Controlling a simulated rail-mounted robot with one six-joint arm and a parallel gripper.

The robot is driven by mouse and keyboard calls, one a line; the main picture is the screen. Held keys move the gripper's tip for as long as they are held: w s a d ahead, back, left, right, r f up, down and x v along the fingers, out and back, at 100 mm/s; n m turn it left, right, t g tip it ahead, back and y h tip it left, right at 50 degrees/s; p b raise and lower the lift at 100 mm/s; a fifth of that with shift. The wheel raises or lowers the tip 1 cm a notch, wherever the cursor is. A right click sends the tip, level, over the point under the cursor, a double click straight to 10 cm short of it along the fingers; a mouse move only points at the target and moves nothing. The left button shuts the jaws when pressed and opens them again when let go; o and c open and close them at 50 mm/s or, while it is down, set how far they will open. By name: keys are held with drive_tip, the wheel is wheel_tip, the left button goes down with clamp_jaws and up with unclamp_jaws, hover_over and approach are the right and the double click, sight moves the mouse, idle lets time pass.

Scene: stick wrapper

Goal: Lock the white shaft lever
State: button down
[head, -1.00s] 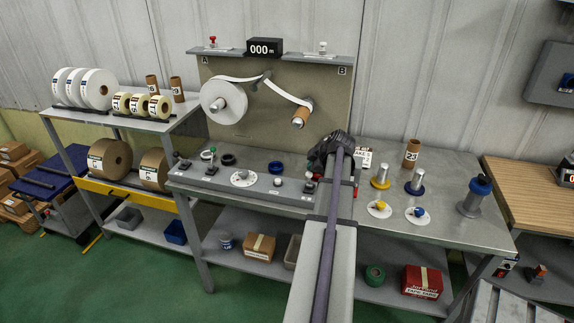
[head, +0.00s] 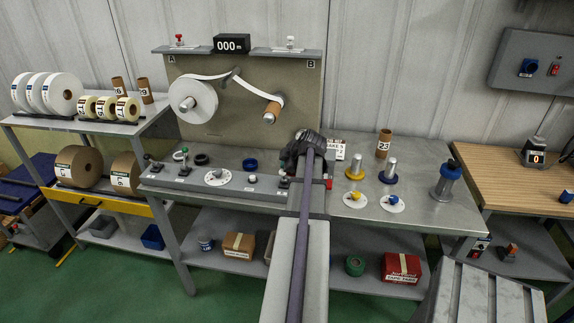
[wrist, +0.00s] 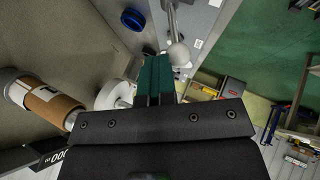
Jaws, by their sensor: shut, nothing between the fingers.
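A lever with a white ball knob stands on the grey console in the head view (head: 253,179), left of my wrist. In the wrist view, a lever with a pale ball knob (wrist: 178,53) on a metal shaft is close to the right of my fingertips; I cannot tell whether they touch. My gripper (wrist: 156,60) has its green fingers together, with nothing between them. In the head view my own wrist hides the fingers. Another small white-knobbed lever (head: 290,42) is on the top ledge by the B mark.
A blue ring (head: 250,164) lies behind the console lever and a white dial (head: 217,177) is to its left. A green-knobbed lever (head: 184,153) stands further left. The white roll (head: 193,100) and cardboard core (head: 272,112) are on the back panel, joined by a white strip.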

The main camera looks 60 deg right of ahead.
drive_tip(key=d+r+p+v, duration=0.1)
drive_tip(key=d+p+v, duration=0.1)
drive_tip(key=p+v, duration=0.8)
drive_tip(key=shift+r, duration=0.8)
